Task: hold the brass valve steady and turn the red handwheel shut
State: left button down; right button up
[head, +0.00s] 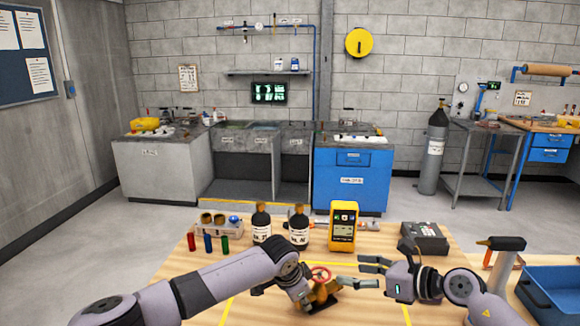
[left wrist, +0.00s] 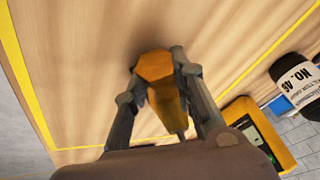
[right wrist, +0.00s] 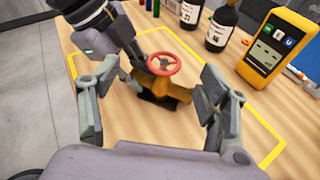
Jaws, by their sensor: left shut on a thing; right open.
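The brass valve (head: 322,292) stands on the wooden table inside a yellow taped outline, with the red handwheel (head: 320,273) on top. The handwheel (right wrist: 164,63) and the valve body (right wrist: 170,90) both show in the right wrist view. My left gripper (head: 302,298) is shut on the valve from its left side; in the left wrist view its fingers (left wrist: 167,92) close on the brass body (left wrist: 158,70). The handwheel is hidden there. My right gripper (head: 372,272) is open and empty, to the right of the handwheel and apart from it. Its two fingers (right wrist: 155,95) frame the valve.
Two dark bottles (head: 261,224) (head: 299,228) and a yellow meter (head: 342,226) stand behind the valve. Small coloured tubes (head: 208,243) stand at the left. A dark grey box (head: 425,238) lies behind my right gripper. A blue bin (head: 555,290) is at the far right.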

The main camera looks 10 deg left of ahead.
jog(key=w+a+r+m+y, duration=0.2)
jog(key=a+r+m+y, duration=0.2)
jog(key=a+r+m, duration=0.3)
jog(key=w+a+r+m+y, duration=0.3)
jog(key=a+r+m+y, duration=0.2)
jog(key=r, duration=1)
jog(key=a+m, duration=0.3)
jog(key=a, duration=0.1)
jog(key=shift+w+r+g, duration=0.15)
jog(key=shift+r+g, duration=0.15)
jog(key=shift+r, duration=0.1)
jog(key=shift+f, duration=0.1)
jog(key=n+t+h, duration=0.3)
jog(key=n+h, duration=0.3)
jog(key=n, duration=1)
send_near(325, 276)
jog(key=x, duration=1)
jog(key=shift+f, duration=0.1)
jog(key=shift+c, duration=0.2)
jog(key=c, duration=1.1)
